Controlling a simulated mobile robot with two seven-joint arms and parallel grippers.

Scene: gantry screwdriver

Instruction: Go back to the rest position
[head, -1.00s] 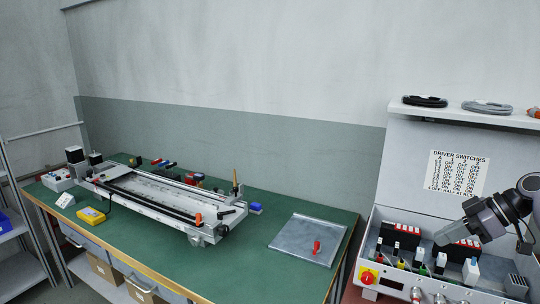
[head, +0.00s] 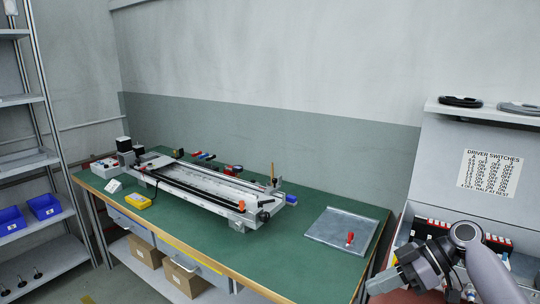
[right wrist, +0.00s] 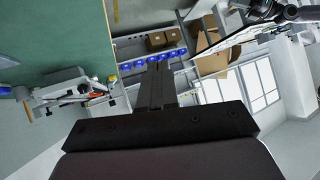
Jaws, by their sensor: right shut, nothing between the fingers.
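My right gripper (head: 382,284) is at the lower right of the head view, in front of the open control cabinet (head: 455,215). It is shut and empty. In the right wrist view its closed fingers (right wrist: 157,88) point away from the camera, with nothing held between them. The gantry (head: 200,190) lies on the green workbench (head: 250,250), well to the left of my right gripper. A grey metal tray (head: 335,238) with a red-handled screwdriver (head: 350,238) on it lies at the bench's right end.
A rack with blue bins (head: 45,206) stands at far left. Cardboard boxes (head: 182,277) sit under the bench. The bench's front right surface is clear.

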